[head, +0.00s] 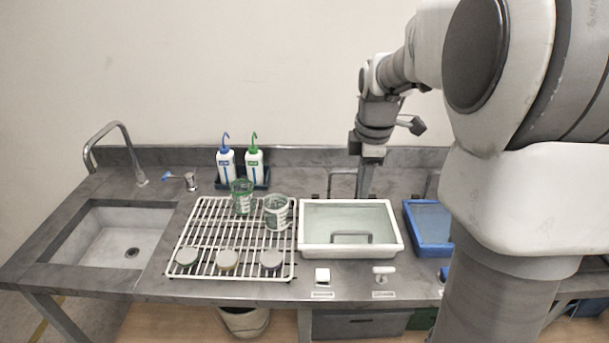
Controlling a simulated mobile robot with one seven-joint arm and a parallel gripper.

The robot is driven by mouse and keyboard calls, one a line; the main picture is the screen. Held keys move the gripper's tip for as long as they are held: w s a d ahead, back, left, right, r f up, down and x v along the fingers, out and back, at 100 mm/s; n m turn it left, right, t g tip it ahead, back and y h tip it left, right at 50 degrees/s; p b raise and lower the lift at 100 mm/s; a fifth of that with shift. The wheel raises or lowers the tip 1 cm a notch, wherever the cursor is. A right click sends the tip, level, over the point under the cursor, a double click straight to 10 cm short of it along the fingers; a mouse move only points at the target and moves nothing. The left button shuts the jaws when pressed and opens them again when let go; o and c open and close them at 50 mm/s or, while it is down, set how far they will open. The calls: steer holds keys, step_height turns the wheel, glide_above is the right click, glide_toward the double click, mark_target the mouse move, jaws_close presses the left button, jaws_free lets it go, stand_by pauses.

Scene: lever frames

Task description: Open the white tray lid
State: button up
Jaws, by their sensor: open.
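The white tray (402,243) stands on the grey bench, right of the wire rack. Its top looks covered by a pale greenish panel, which seems to be the lid (340,218). A grey bar handle (352,237) shows near the front edge of this panel. The lid looks flat and closed over the tray. My gripper (365,188) points down at the rear edge of the tray, behind the handle and to its right. It is open and appears empty. Whether its fingertips touch the tray cannot be told from this view.
A white wire rack (212,262) holds green-marked beakers (277,212) and several round dishes. Squeeze bottles (226,166) stand behind it. A blue tray (427,248) lies to the right, partly hidden by my arm. A sink (105,240) is at far left. Small white fixtures (383,272) line the front edge.

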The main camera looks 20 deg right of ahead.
mark_target(353, 233)
steer(key=w+f, duration=0.1)
steer(key=f, duration=0.4)
steer(key=w+f, duration=0.1)
steer(key=f, duration=0.5)
steer(key=w+d+f, duration=0.1)
steer(key=f, duration=0.5)
steer(key=shift+w, duration=0.2)
jaws_close()
stand_by(0.8)
